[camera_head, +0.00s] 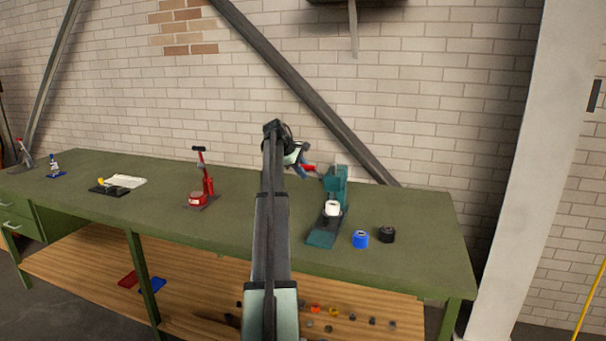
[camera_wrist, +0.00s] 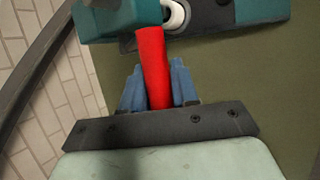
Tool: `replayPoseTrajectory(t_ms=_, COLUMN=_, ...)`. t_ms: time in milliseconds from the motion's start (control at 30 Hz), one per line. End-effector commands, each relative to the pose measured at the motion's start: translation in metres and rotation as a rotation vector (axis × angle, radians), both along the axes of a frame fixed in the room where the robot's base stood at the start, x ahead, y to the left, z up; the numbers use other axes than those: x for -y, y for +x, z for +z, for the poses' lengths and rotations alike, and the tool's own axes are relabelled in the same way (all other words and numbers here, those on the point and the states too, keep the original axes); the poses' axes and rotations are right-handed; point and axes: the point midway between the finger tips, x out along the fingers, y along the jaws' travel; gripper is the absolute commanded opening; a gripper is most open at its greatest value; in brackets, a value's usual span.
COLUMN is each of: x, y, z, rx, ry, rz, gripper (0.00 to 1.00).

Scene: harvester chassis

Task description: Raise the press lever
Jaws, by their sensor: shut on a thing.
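The teal press (camera_head: 335,190) stands on the green workbench, right of my arm in the head view. Its red lever handle (camera_wrist: 153,62) shows large in the wrist view, running from the teal press body (camera_wrist: 112,18) down between my fingers. My gripper (camera_wrist: 158,85) is shut on the red handle, with a blue finger on each side. In the head view my gripper (camera_head: 303,170) is at the left side of the press, and the red handle shows only as a small patch. A white cylinder (camera_head: 332,208) sits on the press base.
A blue roll (camera_head: 360,239) and a black roll (camera_head: 387,235) stand right of the press base. A red tool (camera_head: 200,190) stands left of my arm. A brick wall and a slanted dark beam (camera_head: 310,95) are behind the bench (camera_head: 420,220).

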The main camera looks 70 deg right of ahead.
Motion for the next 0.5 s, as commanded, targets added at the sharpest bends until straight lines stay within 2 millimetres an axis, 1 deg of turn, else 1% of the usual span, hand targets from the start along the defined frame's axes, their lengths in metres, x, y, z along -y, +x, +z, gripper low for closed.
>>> replayPoseTrajectory(t_ms=433, x=0.002, y=0.0002, z=0.002, rx=0.0, ry=-0.004, rz=0.0, gripper=0.0)
replayPoseTrajectory(t_ms=467, x=0.0021, y=0.0002, z=0.0019, rx=0.0, ry=-0.004, rz=0.0, gripper=0.31)
replayPoseTrajectory(t_ms=500, x=0.002, y=0.0002, z=0.0018, rx=0.0, ry=-0.004, rz=0.0, gripper=0.35)
